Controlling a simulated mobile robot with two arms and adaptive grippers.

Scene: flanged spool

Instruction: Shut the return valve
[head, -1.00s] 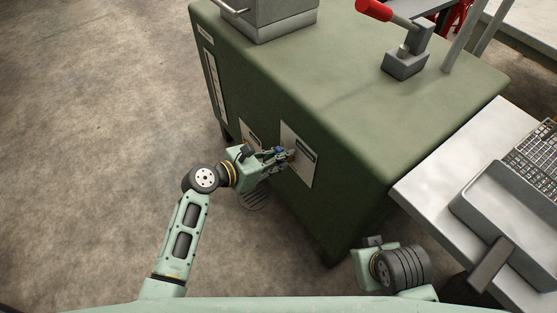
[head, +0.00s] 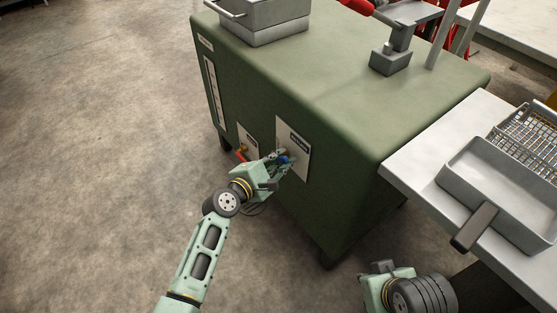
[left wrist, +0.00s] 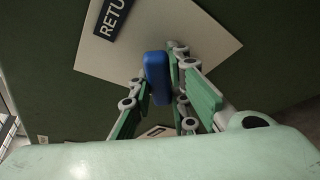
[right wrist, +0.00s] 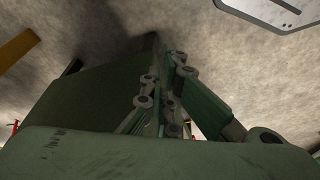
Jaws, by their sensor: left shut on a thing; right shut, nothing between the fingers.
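The return valve's blue handle (left wrist: 157,77) stands in front of a white plate (left wrist: 215,45) whose dark label reads "RETU" in the left wrist view. In the head view the plate (head: 304,150) is on the front of the green cabinet, and the blue handle (head: 283,160) shows at my fingertips. My left gripper (head: 281,163) is shut on the handle; its fingers (left wrist: 160,88) lie on both sides of it. The valve body is mostly hidden. My right gripper (right wrist: 160,100) is shut and empty, low beside the cabinet.
A second plate (head: 250,137) with a red handle (head: 241,155) sits just left of the return plate. The green cabinet (head: 340,150) carries a grey box (head: 275,22) and a red-handled clamp (head: 390,57). A light table (head: 420,165) with a grey tray stands right. Floor at left is clear.

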